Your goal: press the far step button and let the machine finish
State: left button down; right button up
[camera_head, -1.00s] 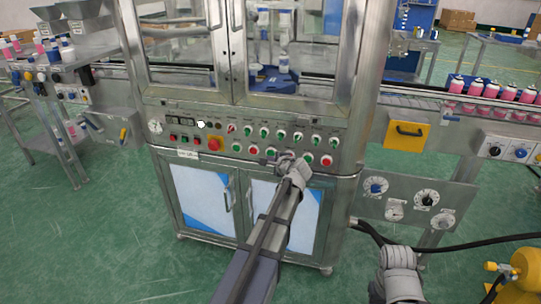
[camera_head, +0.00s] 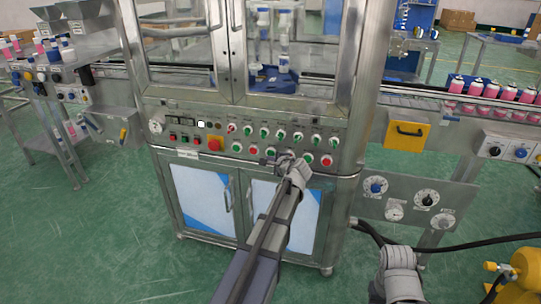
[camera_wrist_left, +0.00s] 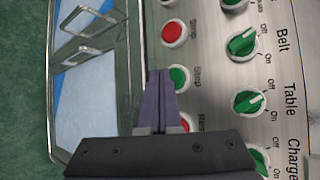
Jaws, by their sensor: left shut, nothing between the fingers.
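The crimping machine's control panel (camera_head: 215,142) runs across its front, with rows of green and red buttons and knobs. In the left wrist view a green button (camera_wrist_left: 181,77) is labelled Step, with a red button (camera_wrist_left: 173,32) beside it. My left gripper (camera_head: 285,158) is at the lower button row. In the left wrist view its closed fingers (camera_wrist_left: 158,78) hold nothing, and their tips lie right beside the green Step button. I cannot tell whether they touch it. The left hand hides part of the lower row. My right gripper is out of view.
Behind the glass doors are white upright parts (camera_head: 284,48) and a blue base (camera_head: 272,80). Pink bottles (camera_head: 490,90) line the conveyor at the right.

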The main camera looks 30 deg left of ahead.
pick_arm(q)
jog(key=shift+w, duration=0.2)
dwell(0.6)
jog(key=shift+w+a, duration=0.1)
jog(key=shift+w, duration=0.15)
jog(key=shift+w+a, duration=0.1)
jog(key=shift+w, duration=0.3)
dwell(0.7)
jog(key=shift+s, duration=0.1)
jog(key=shift+s+d, duration=0.2)
jog(key=shift+s, duration=0.5)
jog(key=s, duration=0.2)
jog(key=s+d, duration=0.1)
jog(key=s, duration=0.2)
jog(key=shift+d, duration=0.1)
dwell(0.4)
dwell(0.8)
